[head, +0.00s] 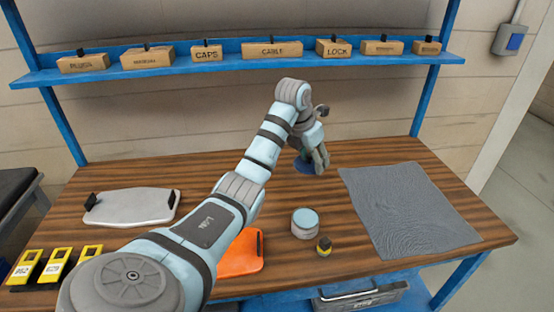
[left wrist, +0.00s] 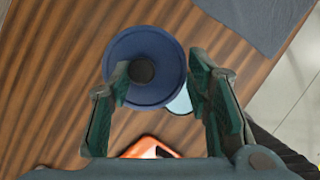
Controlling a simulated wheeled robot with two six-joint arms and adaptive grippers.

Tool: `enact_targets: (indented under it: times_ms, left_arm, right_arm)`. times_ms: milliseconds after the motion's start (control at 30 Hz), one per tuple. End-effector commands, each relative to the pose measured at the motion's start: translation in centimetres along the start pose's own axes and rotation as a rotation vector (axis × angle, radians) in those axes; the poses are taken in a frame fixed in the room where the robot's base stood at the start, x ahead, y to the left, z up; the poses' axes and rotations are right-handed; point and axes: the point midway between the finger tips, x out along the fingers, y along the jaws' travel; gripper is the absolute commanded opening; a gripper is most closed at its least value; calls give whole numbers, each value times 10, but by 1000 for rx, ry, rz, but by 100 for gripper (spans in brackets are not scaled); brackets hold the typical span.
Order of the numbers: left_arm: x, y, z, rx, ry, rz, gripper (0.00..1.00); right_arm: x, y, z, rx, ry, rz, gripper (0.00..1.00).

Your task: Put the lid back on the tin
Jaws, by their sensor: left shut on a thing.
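The lid (left wrist: 156,45) is a round blue disc with a dark knob in its middle. My left gripper (head: 321,160) is shut on the lid, with its fingers (left wrist: 165,85) around the knob side in the left wrist view. In the head view the lid (head: 304,167) shows partly behind the fingers, toward the back of the table; its height is hard to judge. The tin (head: 305,224), short, round and pale blue, stands nearer the front, apart from the lid. In the left wrist view the lid covers most of the tin (left wrist: 181,104). My right gripper is not in view.
A grey mat (head: 410,210) lies right. A pale board (head: 130,206) and yellow devices (head: 55,265) are left. A shelf holds labelled boxes (head: 272,50).

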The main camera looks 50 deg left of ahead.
Motion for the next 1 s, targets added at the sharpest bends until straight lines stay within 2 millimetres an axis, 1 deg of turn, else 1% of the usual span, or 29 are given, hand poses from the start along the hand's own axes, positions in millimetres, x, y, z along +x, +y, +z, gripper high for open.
enact_targets:
  times_ms: [33,100,200,300,333,367,400,567,800,900,1000]
  left_arm:
    - [4,-5,-11,88,9,-30,26]
    - [12,-18,-31,249,9,-91,26]
    - [19,-36,-59,453,6,-176,26]
    - [22,-48,-79,577,-3,-234,26]
    - [23,-49,-82,596,-4,-243,26]
    - [25,-50,-84,608,-5,-250,17]
    - [27,-51,-86,616,-6,-253,0]
    - [41,-51,-92,614,-6,-253,0]
    - [71,-51,-104,611,-6,-252,0]
    - [80,-51,-108,610,-6,-252,0]
    - [84,-51,-109,610,-6,-251,0]
  right_arm:
    - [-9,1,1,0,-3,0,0]
    - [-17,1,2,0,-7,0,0]
    - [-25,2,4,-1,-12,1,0]
    - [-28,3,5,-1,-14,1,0]
    - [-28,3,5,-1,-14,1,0]
    - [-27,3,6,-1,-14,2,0]
    - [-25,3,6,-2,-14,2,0]
    - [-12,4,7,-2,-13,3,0]
    - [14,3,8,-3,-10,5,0]
    - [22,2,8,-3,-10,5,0]
    - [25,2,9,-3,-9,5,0]
